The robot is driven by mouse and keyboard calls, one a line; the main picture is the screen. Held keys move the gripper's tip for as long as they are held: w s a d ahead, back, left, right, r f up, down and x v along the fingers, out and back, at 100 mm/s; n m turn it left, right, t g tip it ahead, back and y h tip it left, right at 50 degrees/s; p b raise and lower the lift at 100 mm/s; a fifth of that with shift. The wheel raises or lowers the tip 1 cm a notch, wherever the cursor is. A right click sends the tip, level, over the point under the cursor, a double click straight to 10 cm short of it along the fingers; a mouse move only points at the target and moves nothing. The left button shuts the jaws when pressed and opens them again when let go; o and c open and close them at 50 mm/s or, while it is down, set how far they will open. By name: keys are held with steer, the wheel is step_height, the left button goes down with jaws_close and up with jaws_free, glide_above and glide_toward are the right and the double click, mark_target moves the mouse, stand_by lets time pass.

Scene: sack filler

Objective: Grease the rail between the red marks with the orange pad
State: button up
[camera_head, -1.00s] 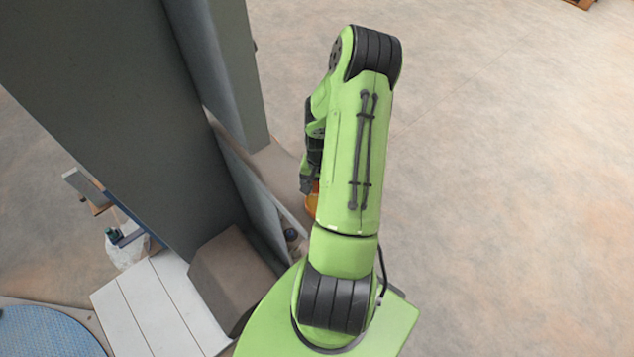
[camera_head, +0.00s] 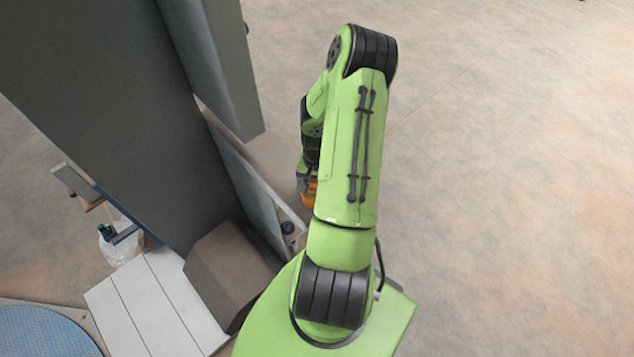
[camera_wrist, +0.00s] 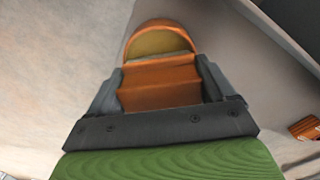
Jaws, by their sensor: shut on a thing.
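The orange pad (camera_wrist: 160,82) is between the fingers of my gripper (camera_wrist: 160,86) in the wrist view. Its rounded far end has an orange rim around a yellowish face. My gripper is shut on it. In the head view a small part of the orange pad (camera_head: 309,192) shows beside my arm, near the grey machine; most of it is hidden behind my arm. I cannot make out the rail or the red marks in either view. Whether the pad touches any surface cannot be told.
A large grey machine body (camera_head: 110,100) stands left of my arm. A brown block (camera_head: 228,272) and a white slatted surface (camera_head: 150,305) lie at its foot. An orange-brown slatted object (camera_wrist: 305,128) shows at the wrist view's right edge. Open floor (camera_head: 510,180) lies to the right.

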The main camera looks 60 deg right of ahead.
steer(key=shift+f+b, duration=0.55)
steer(key=shift+b, duration=0.05)
stand_by(1.5)
steer(key=shift+r+p, duration=2.45)
steer(key=shift+r, duration=1.2)
steer(key=shift+f, duration=0.1)
steer(key=shift+w, duration=0.1)
